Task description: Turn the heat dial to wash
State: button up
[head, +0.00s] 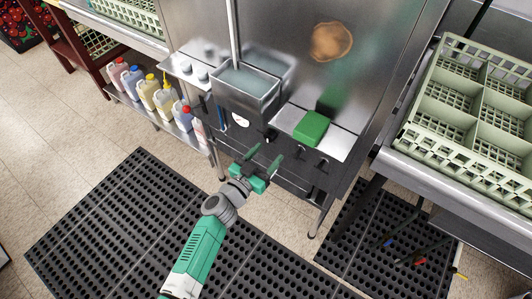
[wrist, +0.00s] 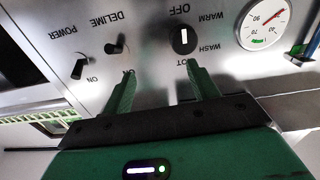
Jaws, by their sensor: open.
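The heat dial (wrist: 183,40) is a round black knob with a white mark, on the grey panel in the wrist view. Its printed labels appear upside down: OFF above it, WARM and WASH to its right, and HOT below, partly covered by a finger. The white mark runs along the OFF–HOT line; I cannot tell which end is the pointer. My gripper (wrist: 160,68) is open and empty, its right fingertip just below the dial and apart from it in the picture. In the head view my gripper (head: 264,157) is in front of the machine's lower front.
The DELIME switch (wrist: 116,47) and POWER switch (wrist: 80,68) are left of the dial, and a round gauge (wrist: 263,24) is right. In the head view a green block (head: 311,128) lies on the machine's ledge. A rack (head: 470,105) stands right, bottles (head: 150,93) left.

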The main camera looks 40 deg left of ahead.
aim_at(268, 139)
jog(key=s+a+f, duration=0.2)
jog(key=s+a, duration=0.1)
jog(key=w+b, duration=0.2)
jog(key=w+a+b, duration=0.1)
jog(key=w+b, duration=0.1)
jog(key=w, duration=0.1)
jog(key=w+b, duration=0.1)
jog(key=w, duration=0.1)
jog(key=shift+w+a+b, duration=0.2)
jog(key=shift+w+b, duration=0.15)
jog(key=shift+b, duration=0.05)
jog(key=shift+w+a+r, duration=0.1)
jog(key=shift+w+r, duration=0.15)
jog(key=shift+c, duration=0.2)
jog(key=c, duration=0.9)
